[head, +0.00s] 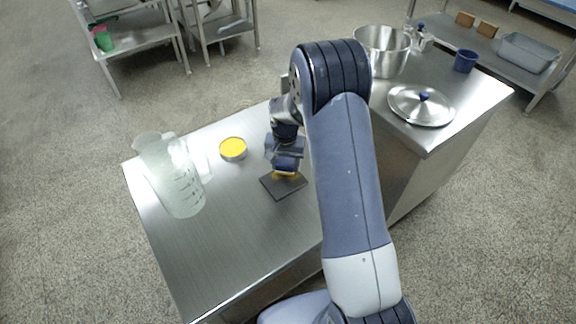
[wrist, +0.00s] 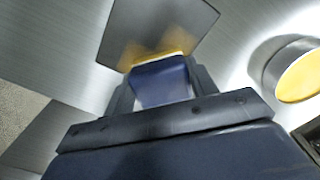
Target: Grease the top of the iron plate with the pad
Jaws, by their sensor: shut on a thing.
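The iron plate (head: 284,188) is a dark grey square lying flat on the steel table. In the wrist view the plate (wrist: 150,25) shows yellowish smears on the part nearest my gripper. My gripper (head: 285,165) is shut on the pad (wrist: 160,82), a blue block with a yellow edge. The pad's yellow edge is at the near part of the plate's top; I cannot tell whether it touches. A round metal tin of yellow grease (head: 233,149) stands on the table left of my gripper, and the tin also shows at the right of the wrist view (wrist: 298,78).
A translucent measuring jug (head: 172,178) stands left on the steel table (head: 225,240). On the higher counter at right are a steel pot (head: 385,55), a lid with a blue knob (head: 421,105) and a blue cup (head: 465,61). The table's front left is clear.

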